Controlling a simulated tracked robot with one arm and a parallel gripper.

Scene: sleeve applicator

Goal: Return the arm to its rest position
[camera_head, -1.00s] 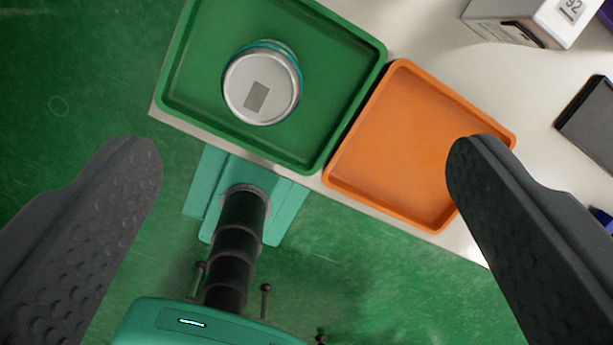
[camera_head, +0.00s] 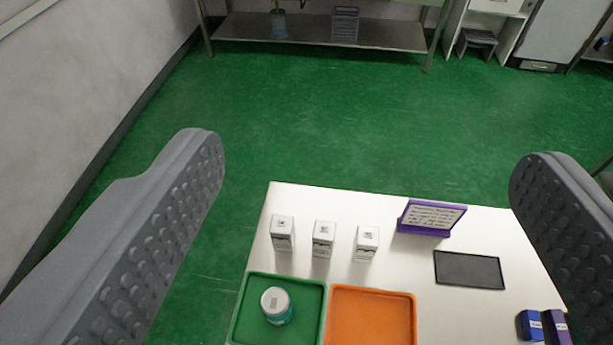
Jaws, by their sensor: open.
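My gripper (camera_head: 366,165) is open and empty, its two dark grey studded fingers wide apart at the left and right of the view. It is above and back from a white table (camera_head: 400,265). A teal jar with a pale lid (camera_head: 276,304) stands upright in the green tray (camera_head: 245,300) on the table, apart from the fingers. The orange tray (camera_head: 372,318) beside it is empty. The lower edges of both trays are cut off by the frame.
Three white boxes (camera_head: 283,232) stand in a row behind the trays. A purple-framed sign (camera_head: 431,217), a black flat panel (camera_head: 469,270) and small blue and purple boxes (camera_head: 531,325) are to the right. A metal shelf (camera_head: 320,30) stands far back. Green floor between is clear.

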